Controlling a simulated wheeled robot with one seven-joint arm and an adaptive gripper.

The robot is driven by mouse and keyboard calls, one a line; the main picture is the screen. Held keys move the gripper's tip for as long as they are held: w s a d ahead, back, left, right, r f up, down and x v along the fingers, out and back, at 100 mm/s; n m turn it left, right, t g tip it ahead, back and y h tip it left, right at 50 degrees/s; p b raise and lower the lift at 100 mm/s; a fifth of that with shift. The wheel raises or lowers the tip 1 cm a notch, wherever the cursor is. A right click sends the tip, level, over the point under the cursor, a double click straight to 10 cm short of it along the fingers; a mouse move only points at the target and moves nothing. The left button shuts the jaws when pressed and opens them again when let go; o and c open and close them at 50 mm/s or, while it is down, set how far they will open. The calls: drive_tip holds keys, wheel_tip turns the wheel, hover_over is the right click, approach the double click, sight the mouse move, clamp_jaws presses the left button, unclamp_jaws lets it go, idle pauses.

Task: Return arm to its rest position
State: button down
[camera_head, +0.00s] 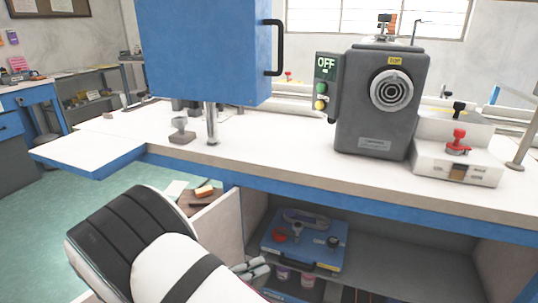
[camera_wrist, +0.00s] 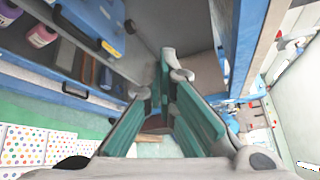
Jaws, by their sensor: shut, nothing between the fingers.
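My arm, white with black bands, reaches in from the lower left of the head view. My gripper (camera_head: 256,268) shows past its end, in front of the open shelf under the workbench (camera_head: 280,178). In the wrist view my gripper (camera_wrist: 162,85) has teal finger pads and is shut, with nothing held. It hangs clear of the bench, and I see it touching nothing.
A blue case with tools (camera_head: 303,243) sits on the shelf below the bench. A blue cabinet (camera_head: 205,50) stands over the bench at left. A grey machine with an OFF panel (camera_head: 375,120) and a red-knobbed box (camera_head: 455,160) stand at right. Green floor (camera_head: 60,215) is open at left.

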drive_tip(key=s+d+r+m+g+y, duration=0.2)
drive_tip(key=s+d+r+m+g, duration=0.3)
drive_tip(key=d+r+m, duration=0.55)
drive_tip(key=s+d+r+m+g+y, duration=0.2)
drive_tip(key=s+d+r+m+g, duration=0.35)
drive_tip(key=d+r+m, duration=0.45)
drive_tip(key=s+d+r+m+t+y, duration=0.1)
drive_tip(key=s+r+m+y, duration=0.3)
drive_tip(key=s+m, duration=0.6)
drive_tip(key=s+d+r+m+t+y, duration=0.1)
drive_tip(key=s+m+y, duration=0.4)
drive_tip(key=s+m, duration=0.5)
wheel_tip(320, 180, up, 25)
drive_tip(key=s+n+t+p, duration=0.1)
drive_tip(key=s+t+p, duration=0.1)
drive_tip(key=p, duration=2)
drive_tip(key=shift+n+t+p, duration=0.35)
drive_tip(key=shift+t+p, duration=0.05)
drive_tip(key=shift+t, duration=0.15)
